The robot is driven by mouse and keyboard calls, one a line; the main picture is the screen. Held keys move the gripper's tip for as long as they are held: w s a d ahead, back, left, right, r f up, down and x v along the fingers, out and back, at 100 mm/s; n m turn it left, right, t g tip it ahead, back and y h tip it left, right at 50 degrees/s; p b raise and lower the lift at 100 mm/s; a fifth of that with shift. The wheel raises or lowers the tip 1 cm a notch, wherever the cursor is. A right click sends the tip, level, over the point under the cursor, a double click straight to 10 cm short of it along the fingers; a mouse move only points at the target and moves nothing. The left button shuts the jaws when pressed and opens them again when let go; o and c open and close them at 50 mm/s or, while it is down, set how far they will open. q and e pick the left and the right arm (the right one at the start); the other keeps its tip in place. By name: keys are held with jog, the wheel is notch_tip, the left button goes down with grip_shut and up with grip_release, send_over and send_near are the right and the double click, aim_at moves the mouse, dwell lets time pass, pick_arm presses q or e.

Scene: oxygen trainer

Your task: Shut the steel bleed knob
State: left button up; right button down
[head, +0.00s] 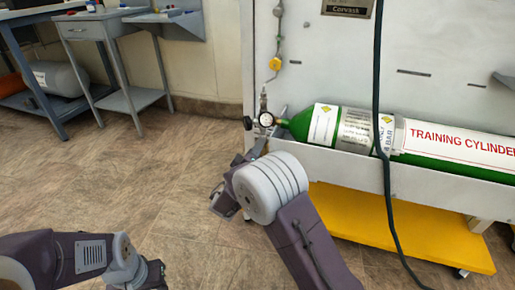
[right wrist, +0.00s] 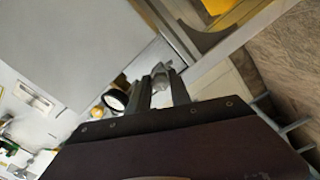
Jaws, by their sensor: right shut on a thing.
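The steel bleed knob (right wrist: 159,71) is a small grey piece between the fingertips of my right gripper (right wrist: 162,83) in the right wrist view. The gripper is shut on it. In the head view my right gripper (head: 262,143) reaches up to just below the round gauge (head: 266,119) at the green cylinder's valve end; the knob cannot be made out there. The gauge also shows left of the fingers in the right wrist view (right wrist: 116,99). My left gripper (head: 153,274) is low at the left, partly cut off; its jaws cannot be made out.
The green training cylinder (head: 350,126) lies on the pale trainer panel's (head: 290,60) ledge. A dark hose (head: 384,175) hangs in front of it. A yellow base (head: 400,227) stands below. Grey tables (head: 105,28) are at the back left. The floor between is clear.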

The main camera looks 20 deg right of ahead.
jog(key=shift+a+f+m, duration=0.1)
jog(key=shift+f+m, duration=0.05)
jog(key=shift+m, duration=7.35)
jog(key=c, duration=1.2)
grip_release()
